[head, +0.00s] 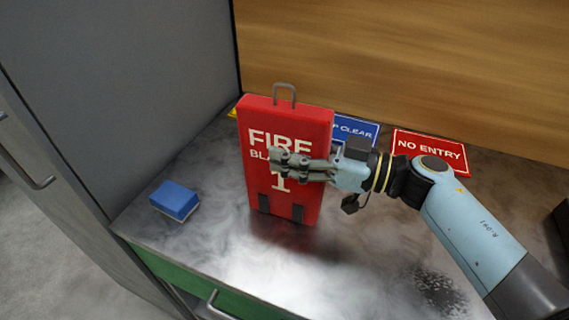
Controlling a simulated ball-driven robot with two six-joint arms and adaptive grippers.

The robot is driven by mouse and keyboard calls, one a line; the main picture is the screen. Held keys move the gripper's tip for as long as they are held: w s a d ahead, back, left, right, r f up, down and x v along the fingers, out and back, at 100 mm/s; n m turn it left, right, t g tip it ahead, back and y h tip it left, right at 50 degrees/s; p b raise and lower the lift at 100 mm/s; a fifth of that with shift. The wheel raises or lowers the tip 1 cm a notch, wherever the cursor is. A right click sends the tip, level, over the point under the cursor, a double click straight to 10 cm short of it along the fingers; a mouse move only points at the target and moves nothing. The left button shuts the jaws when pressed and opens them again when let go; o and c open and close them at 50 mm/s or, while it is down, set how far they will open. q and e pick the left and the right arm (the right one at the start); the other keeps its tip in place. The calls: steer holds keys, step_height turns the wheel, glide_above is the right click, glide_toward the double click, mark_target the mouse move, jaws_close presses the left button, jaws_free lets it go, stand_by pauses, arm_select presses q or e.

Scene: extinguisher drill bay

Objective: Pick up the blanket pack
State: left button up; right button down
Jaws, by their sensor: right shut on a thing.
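The blanket pack (258,180) is a red upright box with white lettering "FIRE BLA…" and "1", a grey loop handle on top and two dark tabs low on its front. It is at the middle of the worktop. My right gripper (279,158) comes in from the right, its fingers lying across the pack's front and covering part of the lettering. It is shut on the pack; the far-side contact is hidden. A dark red reflection shows below the pack, and I cannot tell whether its base touches the worktop. My left gripper is not in view.
A blue-and-white block (174,200) lies left of the pack. A red "NO ENTRY" sign (431,150) and a partly hidden blue sign (358,131) lie behind. A grey cabinet (130,90) borders the left and a wooden panel (420,60) the back. The front worktop (330,275) is clear.

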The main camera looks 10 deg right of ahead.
mark_target(291, 130)
steer(key=shift+r, duration=0.15)
steer(key=shift+r, duration=0.55)
step_height(291, 130, up, 3)
steer(key=shift+f+p, duration=0.1)
steer(key=shift+p, duration=0.2)
steer(key=s+d+r, duration=0.7)
steer(key=s, duration=0.2)
steer(key=shift+d, duration=0.2)
